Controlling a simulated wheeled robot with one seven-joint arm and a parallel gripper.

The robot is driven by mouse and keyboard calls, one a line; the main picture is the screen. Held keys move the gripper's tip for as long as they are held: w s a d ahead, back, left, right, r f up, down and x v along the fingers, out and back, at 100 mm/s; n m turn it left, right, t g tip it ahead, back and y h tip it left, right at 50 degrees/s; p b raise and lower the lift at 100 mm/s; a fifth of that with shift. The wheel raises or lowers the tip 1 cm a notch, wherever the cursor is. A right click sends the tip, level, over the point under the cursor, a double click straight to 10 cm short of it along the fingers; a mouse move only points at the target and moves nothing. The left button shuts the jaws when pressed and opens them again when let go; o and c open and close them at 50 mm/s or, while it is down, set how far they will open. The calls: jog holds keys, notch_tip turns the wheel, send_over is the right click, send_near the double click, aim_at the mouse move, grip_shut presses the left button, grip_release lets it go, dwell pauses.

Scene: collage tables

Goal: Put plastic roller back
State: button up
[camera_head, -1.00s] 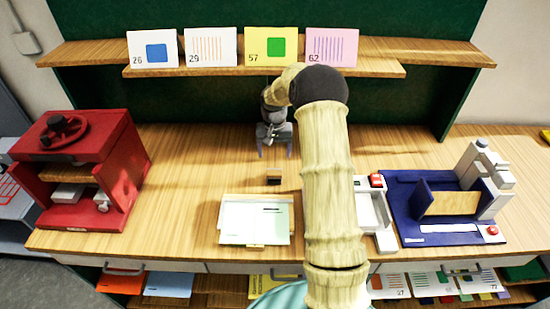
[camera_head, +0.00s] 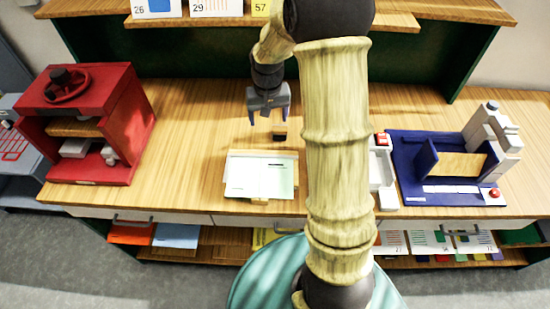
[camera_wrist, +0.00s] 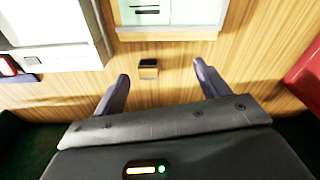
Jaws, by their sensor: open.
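No object is plainly recognisable as a plastic roller. A small dark-topped block with a brownish side (camera_head: 280,135) stands on the wooden table behind a pale board; it may be the roller, but it is too small to tell. It also shows in the wrist view (camera_wrist: 148,69), ahead of and between my fingers. My gripper (camera_head: 269,117) is open and empty, above the table just behind and slightly left of the block. In the wrist view my gripper (camera_wrist: 160,75) has its two fingers wide apart, with nothing between the pads.
The pale board with sheets (camera_head: 260,188) lies near the front edge. A red press (camera_head: 125,125) stands left. A white tray (camera_head: 385,185), partly hidden by my arm, and a blue fixture (camera_head: 410,180) are at right. A card shelf (camera_head: 190,22) runs behind.

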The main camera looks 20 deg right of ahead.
jog(key=s+a+r+n, duration=0.1)
jog(key=s+a, duration=0.1)
jog(key=s, duration=0.7)
jog(key=s+a+r+n+t, duration=0.1)
jog(key=s+a+r, duration=0.1)
jog(key=s, duration=0.7)
jog(key=shift+s+a, duration=0.15)
jog(key=shift+a, duration=0.3)
